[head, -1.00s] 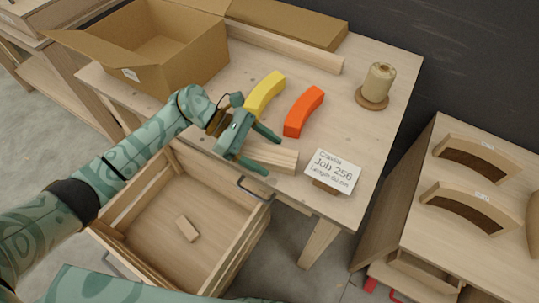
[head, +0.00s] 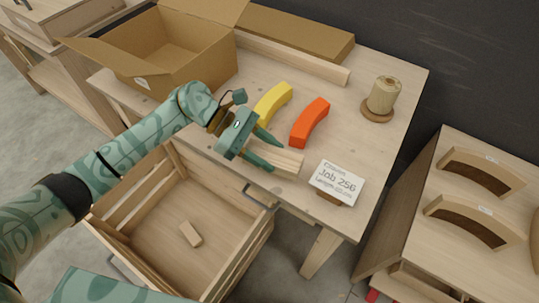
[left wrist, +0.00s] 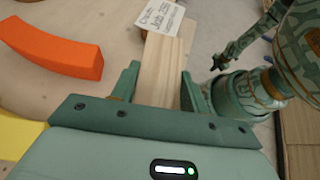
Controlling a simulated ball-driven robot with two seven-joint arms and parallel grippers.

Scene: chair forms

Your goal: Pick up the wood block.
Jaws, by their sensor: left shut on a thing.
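The pale wood block (head: 290,160) lies at the front edge of the table, beside the card. My left gripper (head: 273,156) is shut on it, one finger along each long side. In the left wrist view the wood block (left wrist: 161,65) runs straight out from between the fingers of the left gripper (left wrist: 158,82), its far end near the card. I cannot tell whether it is clear of the tabletop. Part of my right arm shows at the right of that view; its gripper (left wrist: 219,62) is small and dark there.
Yellow (head: 273,103) and orange (head: 310,122) curved pieces lie behind the block. A job card (head: 339,182) stands to its right, a spool (head: 383,97) farther back. An open cardboard box (head: 190,60) is at the back left. A wooden crate (head: 220,262) below holds a small wood piece (head: 190,234).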

